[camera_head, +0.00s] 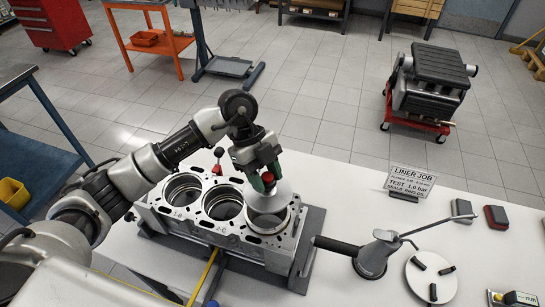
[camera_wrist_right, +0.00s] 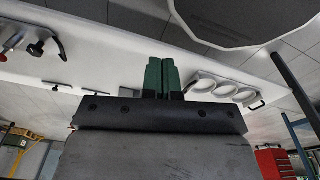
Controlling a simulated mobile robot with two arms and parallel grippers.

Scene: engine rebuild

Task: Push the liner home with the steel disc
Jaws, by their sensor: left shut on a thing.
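The engine block (camera_head: 225,232) stands on the bench with three bores in a row. My left gripper (camera_head: 266,180) is shut on the red knob (camera_head: 268,178) of the steel disc (camera_head: 282,198). The pale disc is over the right-hand bore and hides its far part. The near rim of a ring, seemingly the liner (camera_head: 267,231), shows below the disc. I cannot tell whether disc and liner touch, or how deep the liner sits. My right gripper (camera_wrist_right: 162,77) shows only in the right wrist view, its green fingers together with nothing visible between them.
Right of the block are a black-handled tool with a grey stand (camera_head: 372,257), a round white plate (camera_head: 431,280) with black pieces, and a sign (camera_head: 409,179). Two small blocks (camera_head: 496,217) lie farther right. Bare bench lies behind the block's right end.

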